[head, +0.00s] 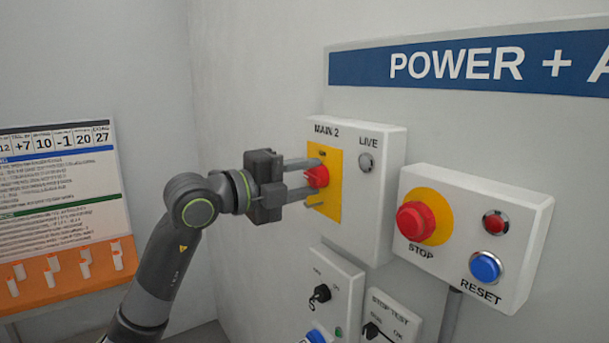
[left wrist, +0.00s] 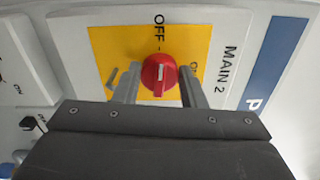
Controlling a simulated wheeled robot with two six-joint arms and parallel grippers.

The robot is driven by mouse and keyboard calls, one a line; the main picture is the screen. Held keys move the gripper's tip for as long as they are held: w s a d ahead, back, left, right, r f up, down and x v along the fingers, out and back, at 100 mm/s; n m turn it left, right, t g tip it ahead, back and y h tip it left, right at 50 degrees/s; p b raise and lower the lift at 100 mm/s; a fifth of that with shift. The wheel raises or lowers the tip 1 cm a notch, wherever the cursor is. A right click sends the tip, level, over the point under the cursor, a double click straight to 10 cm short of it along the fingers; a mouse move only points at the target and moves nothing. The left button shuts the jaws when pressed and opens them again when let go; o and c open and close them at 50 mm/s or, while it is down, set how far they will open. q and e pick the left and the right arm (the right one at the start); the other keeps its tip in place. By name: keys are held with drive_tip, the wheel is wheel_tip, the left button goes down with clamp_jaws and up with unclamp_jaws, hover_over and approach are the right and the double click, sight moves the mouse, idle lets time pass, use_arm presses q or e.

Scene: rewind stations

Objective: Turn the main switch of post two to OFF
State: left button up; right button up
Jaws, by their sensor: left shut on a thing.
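The main switch of post two is a red rotary knob (head: 317,177) on a yellow plate (head: 331,207), on a white box (head: 371,205) labelled MAIN 2. My left gripper (head: 312,178) is shut on the knob, with fingers on either side. The left wrist view shows the knob (left wrist: 160,74) between the fingers. Its white mark lies in line with the OFF label (left wrist: 158,33); the ON label is partly hidden by a finger. My right gripper is not in view.
To the right is a box (head: 474,236) with a red STOP button (head: 416,221) and a blue RESET button (head: 485,267). Below are smaller panels with black key switches (head: 320,293). An orange rack (head: 66,283) stands at the left. The wall above the arm is bare.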

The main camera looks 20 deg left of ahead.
use_arm(q)
drive_tip(key=shift+n, duration=0.7)
drive_tip(key=o, duration=1)
drive_tip(key=shift+f, duration=0.1)
drive_tip(key=shift+f, duration=0.1)
